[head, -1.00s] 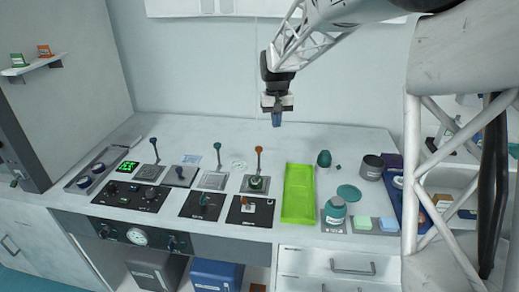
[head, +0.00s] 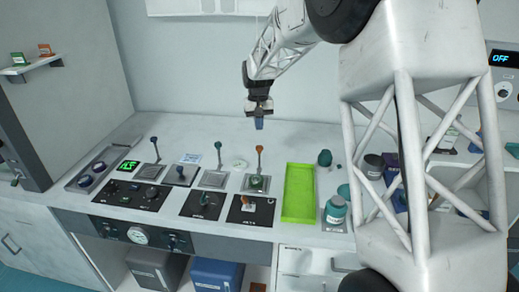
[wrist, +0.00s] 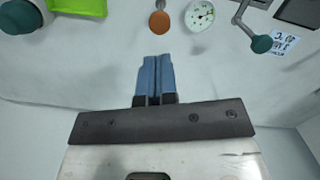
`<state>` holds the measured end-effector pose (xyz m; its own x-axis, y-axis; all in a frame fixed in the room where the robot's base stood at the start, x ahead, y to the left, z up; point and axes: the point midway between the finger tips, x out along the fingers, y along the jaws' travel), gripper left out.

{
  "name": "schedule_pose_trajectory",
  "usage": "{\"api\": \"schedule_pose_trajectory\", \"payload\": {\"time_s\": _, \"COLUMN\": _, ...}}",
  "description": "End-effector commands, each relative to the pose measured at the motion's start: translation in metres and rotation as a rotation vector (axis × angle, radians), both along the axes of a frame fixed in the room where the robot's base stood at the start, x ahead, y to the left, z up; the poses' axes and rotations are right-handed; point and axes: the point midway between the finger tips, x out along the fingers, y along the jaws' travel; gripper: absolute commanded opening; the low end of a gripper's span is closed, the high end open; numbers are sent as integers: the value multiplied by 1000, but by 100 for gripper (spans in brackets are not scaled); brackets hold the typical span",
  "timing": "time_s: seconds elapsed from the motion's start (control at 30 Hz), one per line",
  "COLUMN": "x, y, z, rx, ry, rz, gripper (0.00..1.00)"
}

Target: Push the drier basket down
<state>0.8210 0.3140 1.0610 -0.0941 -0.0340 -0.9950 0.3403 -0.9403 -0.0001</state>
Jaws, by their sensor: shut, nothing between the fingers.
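No part is clearly marked as the drier basket, so I cannot tell which one it is. Levers stand upright on the bench, with an orange knob (head: 259,148), a teal knob (head: 218,145) and a blue knob (head: 154,139). Square plates lie at their feet; a dark green round thing (head: 257,182) sits on the plate by the orange lever. My gripper (head: 259,123) is shut and empty, in the air above and behind the orange knob, apart from it. In the wrist view, its blue fingers (wrist: 155,62) point at the orange knob (wrist: 159,22), with the teal knob (wrist: 262,43) to the right.
A lime green tray (head: 297,210) lies right of the levers. Black control panels (head: 133,194) line the bench front. A round dial (wrist: 199,15) lies between the orange and teal levers. The wall is close behind.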

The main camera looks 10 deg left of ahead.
Motion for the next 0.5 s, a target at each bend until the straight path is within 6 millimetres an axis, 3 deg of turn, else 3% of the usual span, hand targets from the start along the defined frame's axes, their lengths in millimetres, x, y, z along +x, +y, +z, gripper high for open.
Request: {"api": "schedule_pose_trajectory", "payload": {"time_s": 0.5, "x": -2, "y": -1, "z": -18, "rx": 0, "ry": 1, "rz": 0, "gripper": 0}}
